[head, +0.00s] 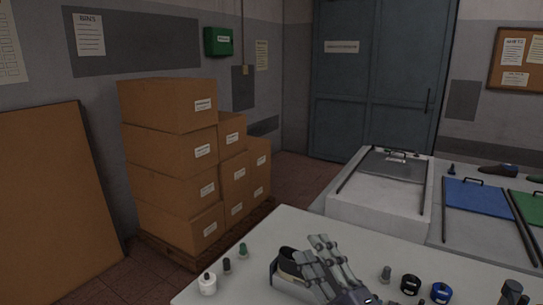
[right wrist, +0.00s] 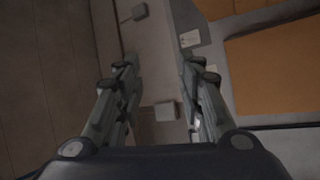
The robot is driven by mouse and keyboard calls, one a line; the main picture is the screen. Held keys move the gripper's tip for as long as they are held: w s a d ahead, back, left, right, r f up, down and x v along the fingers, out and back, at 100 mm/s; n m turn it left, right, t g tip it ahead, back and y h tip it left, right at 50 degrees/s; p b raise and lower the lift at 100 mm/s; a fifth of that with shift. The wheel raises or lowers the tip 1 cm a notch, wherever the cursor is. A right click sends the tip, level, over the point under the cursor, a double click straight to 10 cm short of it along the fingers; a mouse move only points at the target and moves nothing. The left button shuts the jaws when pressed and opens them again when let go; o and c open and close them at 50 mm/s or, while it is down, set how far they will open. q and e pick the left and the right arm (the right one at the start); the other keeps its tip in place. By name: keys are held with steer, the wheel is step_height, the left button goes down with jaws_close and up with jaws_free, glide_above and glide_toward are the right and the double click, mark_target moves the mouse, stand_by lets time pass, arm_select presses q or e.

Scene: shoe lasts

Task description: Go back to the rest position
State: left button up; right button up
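My right gripper (head: 309,248) is over the near white table in the head view, its two grey fingers apart. In the right wrist view the fingers (right wrist: 158,64) stand well apart with nothing between them. A dark item with a pale lower part (head: 290,262) is on the table, partly hidden by the right gripper; I cannot tell if they touch. A dark shoe last (head: 497,171) lies on the far bench at the right. My left gripper is not in view.
The near table (head: 300,226) holds a white bottle (head: 207,285), small dark and green bottles, a grey peg (head: 385,274), a black roll (head: 410,284) and a blue roll (head: 441,292). Stacked cardboard boxes (head: 170,155) stand behind. A blue panel (head: 476,195) is on the far bench.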

steer(key=s+d+f+m+g+h, duration=0.4)
steer(key=d+f+m+h, duration=0.25)
steer(key=f, duration=0.35)
steer(key=s+d+f+m+g+h, duration=0.35)
steer(key=d+f+m+h, duration=0.2)
steer(key=f+m, duration=0.4)
steer(key=s+f+m+g+y, duration=0.1)
steer(key=s+f+g, duration=0.4)
steer(key=s, duration=0.6)
steer(key=s+f+g+y, duration=0.1)
steer(key=s+f+g, duration=0.3)
steer(key=s+f, duration=0.5)
step_height(320, 180, down, 28)
steer(key=s+g+b, duration=0.1)
steer(key=s+b, duration=0.2)
steer(key=s+d+f+g+b, duration=0.1)
steer(key=s+d+f+b, duration=0.1)
steer(key=s+f, duration=1.4)
step_height(320, 180, down, 2)
steer(key=shift+d+f+b, duration=0.2)
steer(key=shift+d+b, duration=0.2)
